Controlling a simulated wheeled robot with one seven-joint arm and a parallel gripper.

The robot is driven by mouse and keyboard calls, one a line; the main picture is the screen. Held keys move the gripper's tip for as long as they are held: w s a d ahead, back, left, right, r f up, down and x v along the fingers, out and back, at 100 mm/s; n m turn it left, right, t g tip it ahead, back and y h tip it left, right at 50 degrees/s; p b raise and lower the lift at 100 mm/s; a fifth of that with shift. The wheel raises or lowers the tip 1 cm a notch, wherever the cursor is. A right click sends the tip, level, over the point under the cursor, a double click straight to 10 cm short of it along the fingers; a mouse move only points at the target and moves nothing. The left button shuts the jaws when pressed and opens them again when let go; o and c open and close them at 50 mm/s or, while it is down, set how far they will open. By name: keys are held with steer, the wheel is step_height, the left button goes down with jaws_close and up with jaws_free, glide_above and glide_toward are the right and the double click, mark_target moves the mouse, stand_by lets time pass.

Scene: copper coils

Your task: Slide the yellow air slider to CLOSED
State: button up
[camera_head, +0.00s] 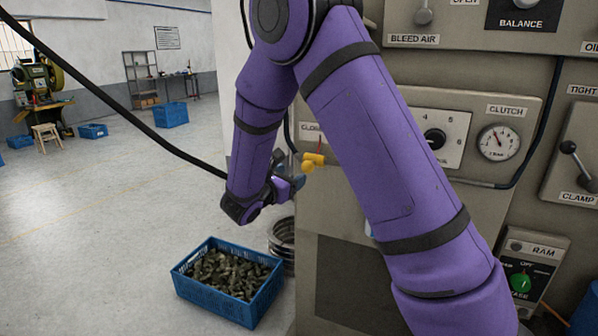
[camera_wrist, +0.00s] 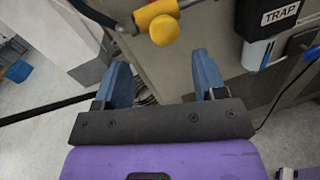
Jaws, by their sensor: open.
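The yellow air slider (camera_head: 314,158) sits on the grey machine panel at the left edge, below a label (camera_head: 311,127) that reads "CLOSE" before my arm hides its end. In the wrist view the slider's round yellow knob (camera_wrist: 164,30) is just beyond my fingertips, with a yellow body on a metal rod behind it. My gripper (camera_head: 291,182) is just left of and below the slider in the head view. Its two blue fingers are apart and empty in the wrist view (camera_wrist: 162,60). The knob looks clear of both fingers. My arm hides part of the panel right of the slider.
A "TRAP" unit (camera_wrist: 278,20) hangs at upper right in the wrist view. A blue crate of metal pieces (camera_head: 190,286) stands on the floor below, with wire coils (camera_head: 283,243) beside it. A black hose (camera_head: 120,110) crosses on the left.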

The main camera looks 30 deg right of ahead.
steer(key=shift+v, duration=1.15)
steer(key=s+d+r+m+g+y, duration=0.35)
steer(key=s+r+m, duration=0.2)
steer(key=s, duration=0.35)
steer(key=s+d+r+m+g+y, duration=0.2)
steer(key=s+d+r+m+g, duration=0.15)
steer(key=s+m, duration=0.35)
steer(key=s+a+r+m+t+y, duration=0.2)
steer(key=s+a+m+y, duration=0.2)
steer(key=s, duration=0.5)
steer(key=s+a+r+m+t+y, duration=0.2)
steer(key=s+a+r+m+y, duration=0.1)
steer(key=s, duration=0.6)
steer(key=a+m+y, duration=0.1)
steer(key=m+y, duration=0.1)
steer(key=y, duration=0.1)
steer(key=shift+s+r, duration=0.2)
steer(key=shift+r, duration=0.1)
steer(key=shift+y, duration=0.25)
